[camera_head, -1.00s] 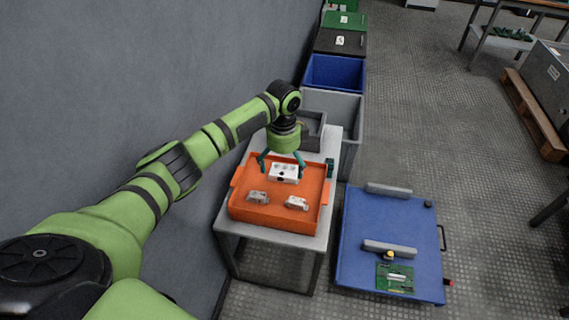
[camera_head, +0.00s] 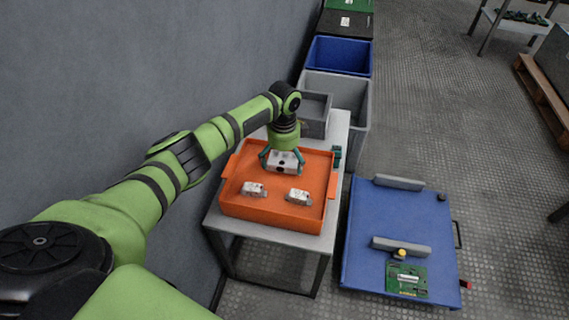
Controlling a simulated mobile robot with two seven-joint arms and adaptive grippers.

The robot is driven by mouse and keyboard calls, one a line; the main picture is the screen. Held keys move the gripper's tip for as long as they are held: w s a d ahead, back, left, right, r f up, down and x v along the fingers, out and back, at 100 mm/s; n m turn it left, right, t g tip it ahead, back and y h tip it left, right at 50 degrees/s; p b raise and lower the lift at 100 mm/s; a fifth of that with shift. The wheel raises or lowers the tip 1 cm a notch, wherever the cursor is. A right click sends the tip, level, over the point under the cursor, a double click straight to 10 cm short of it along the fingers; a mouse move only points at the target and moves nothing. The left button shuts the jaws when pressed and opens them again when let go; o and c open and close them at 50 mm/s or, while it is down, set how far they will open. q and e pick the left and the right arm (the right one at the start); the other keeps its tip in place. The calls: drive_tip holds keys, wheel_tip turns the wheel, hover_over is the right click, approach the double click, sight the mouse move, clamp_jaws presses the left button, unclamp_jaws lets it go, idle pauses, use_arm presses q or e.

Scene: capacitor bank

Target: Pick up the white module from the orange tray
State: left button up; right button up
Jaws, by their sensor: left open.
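A white module (camera_head: 282,166) with dark spots on its front is at the back of the orange tray (camera_head: 262,212). Two smaller white-and-grey parts, a left one (camera_head: 254,189) and a right one (camera_head: 298,197), lie in the front of the tray. My left gripper (camera_head: 282,160) points down over the white module. Its teal fingers are open, one on each side of the module. I cannot tell whether they touch it. The module's top is partly hidden by the gripper. My right gripper is not in view.
The tray stands on a grey table (camera_head: 225,220) beside the wall. A grey box (camera_head: 315,115) is behind the tray. A blue panel (camera_head: 365,235) with a green circuit board (camera_head: 408,280) is on the right. Bins, including a blue one (camera_head: 338,57), line the back.

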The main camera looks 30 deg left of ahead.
use_arm(q)
drive_tip(key=shift+f, duration=0.65)
drive_tip(key=shift+r, duration=0.1)
drive_tip(key=c, duration=1.6)
